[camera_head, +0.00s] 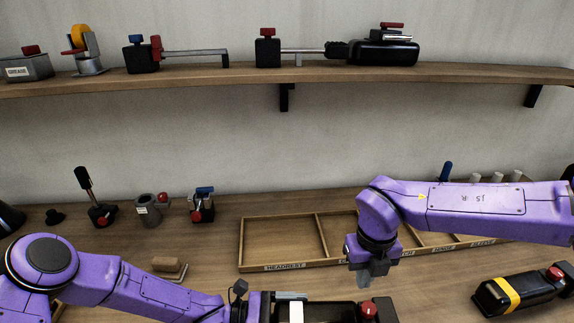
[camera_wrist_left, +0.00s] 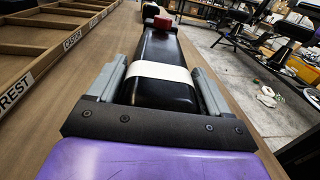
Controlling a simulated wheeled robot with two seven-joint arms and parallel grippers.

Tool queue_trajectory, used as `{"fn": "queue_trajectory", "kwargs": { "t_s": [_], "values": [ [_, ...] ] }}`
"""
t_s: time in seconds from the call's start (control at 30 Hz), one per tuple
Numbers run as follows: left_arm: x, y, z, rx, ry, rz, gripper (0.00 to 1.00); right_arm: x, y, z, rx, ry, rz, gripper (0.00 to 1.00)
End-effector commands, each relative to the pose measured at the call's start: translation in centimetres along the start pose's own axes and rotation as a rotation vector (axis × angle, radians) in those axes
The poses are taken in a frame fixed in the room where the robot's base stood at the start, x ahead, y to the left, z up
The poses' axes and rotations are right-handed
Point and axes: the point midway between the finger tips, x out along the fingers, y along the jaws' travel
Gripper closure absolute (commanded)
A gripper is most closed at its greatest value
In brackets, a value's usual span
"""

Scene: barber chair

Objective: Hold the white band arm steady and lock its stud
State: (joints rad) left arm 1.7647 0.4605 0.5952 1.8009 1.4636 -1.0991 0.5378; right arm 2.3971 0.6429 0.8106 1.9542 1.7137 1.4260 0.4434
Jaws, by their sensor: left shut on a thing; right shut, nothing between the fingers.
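The black arm with the white band (camera_wrist_left: 160,71) lies on the bench between the grey fingers of my left gripper (camera_wrist_left: 162,90), which is shut on it at the band. In the head view the white band (camera_head: 296,311) shows at the bottom edge, and a red stud knob (camera_head: 369,309) stands near the arm's right end. The red stud also shows at the far end in the left wrist view (camera_wrist_left: 165,21). My right gripper (camera_head: 372,277) is shut and empty. It points down above the bench, over the stud end of the arm. The arm's lower part is cut off by the frame.
A wooden compartment tray (camera_head: 262,268) with labels lies behind my grippers. A black arm with a yellow band (camera_head: 507,293) and red knob lies at the right. A brown block (camera_head: 167,264) is at the left. A shelf (camera_head: 250,78) with parts runs above.

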Motion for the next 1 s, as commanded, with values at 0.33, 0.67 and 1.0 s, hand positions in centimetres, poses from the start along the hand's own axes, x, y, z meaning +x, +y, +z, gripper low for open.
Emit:
{"fn": "queue_trajectory", "kwargs": {
  "t_s": [0.33,0.67,1.0],
  "values": [
    [0.0,-0.1,-0.2,-0.002,0.002,-0.002,0.8,4.8,0.0,0.0,-0.002,0.001,0.0,1.0],
    [0.0,-0.1,-0.2,-0.002,0.002,-0.001,0.8,5.4,0.0,0.0,-0.001,0.001,0.0,1.0],
    [0.0,-0.1,-0.2,-0.002,0.003,0.0,0.8,5.3,-0.1,-0.2,0.0,0.001,-0.001,1.0]
  ]
}}
